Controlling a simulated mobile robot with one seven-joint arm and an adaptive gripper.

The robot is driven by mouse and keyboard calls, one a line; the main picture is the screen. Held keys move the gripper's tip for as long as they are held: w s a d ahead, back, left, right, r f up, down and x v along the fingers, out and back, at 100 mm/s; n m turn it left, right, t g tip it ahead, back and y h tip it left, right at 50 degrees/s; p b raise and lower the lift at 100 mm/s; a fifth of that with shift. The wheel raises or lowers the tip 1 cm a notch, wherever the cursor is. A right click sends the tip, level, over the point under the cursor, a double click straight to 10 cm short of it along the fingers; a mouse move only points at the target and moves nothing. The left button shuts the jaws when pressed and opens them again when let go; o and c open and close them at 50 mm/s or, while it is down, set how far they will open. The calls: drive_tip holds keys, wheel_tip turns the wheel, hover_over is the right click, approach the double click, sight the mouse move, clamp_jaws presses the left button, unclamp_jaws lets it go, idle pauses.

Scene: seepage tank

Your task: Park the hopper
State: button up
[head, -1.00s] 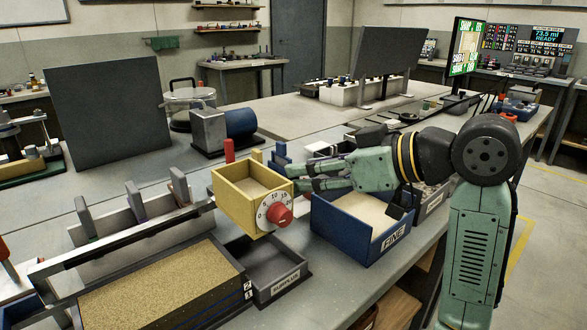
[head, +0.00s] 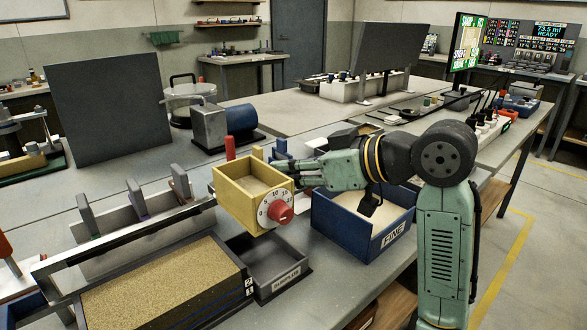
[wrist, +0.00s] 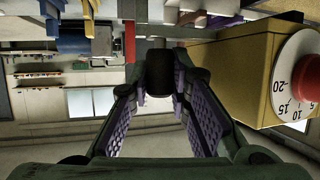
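The hopper (head: 232,203) is a yellow open-topped box with a pale floor. It has a white numbered dial and a red knob (head: 280,211) on its front. It stands upright beyond the grey SURPLUS tray (head: 268,288). My gripper (head: 299,155) is at its far right side, partly hidden by my own wrist. In the wrist view the hopper (wrist: 235,80) fills the right side, close to one finger. The purple-padded fingers (wrist: 160,90) stand apart, with a dark rounded piece (wrist: 160,75) between their ends. I cannot tell whether they touch it.
A blue FINE box (head: 350,232) of pale material stands right of the hopper. A motor unit (head: 222,124) and dark panel (head: 108,112) stand behind.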

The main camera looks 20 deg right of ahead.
clamp_jaws()
idle(0.3)
drive_tip(key=shift+w+d+r+p, duration=0.1)
drive_tip(key=shift+w+d+p, duration=0.2)
drive_tip(key=shift+d, duration=0.75)
drive_tip(key=shift+w+d+p, duration=0.15)
drive_tip(key=shift+w+d, duration=0.25)
drive_tip(key=shift+d, duration=0.6)
drive_tip(key=o, duration=0.5)
unclamp_jaws()
drive_tip(key=shift+d, duration=0.15)
drive_tip(key=shift+o, duration=0.4)
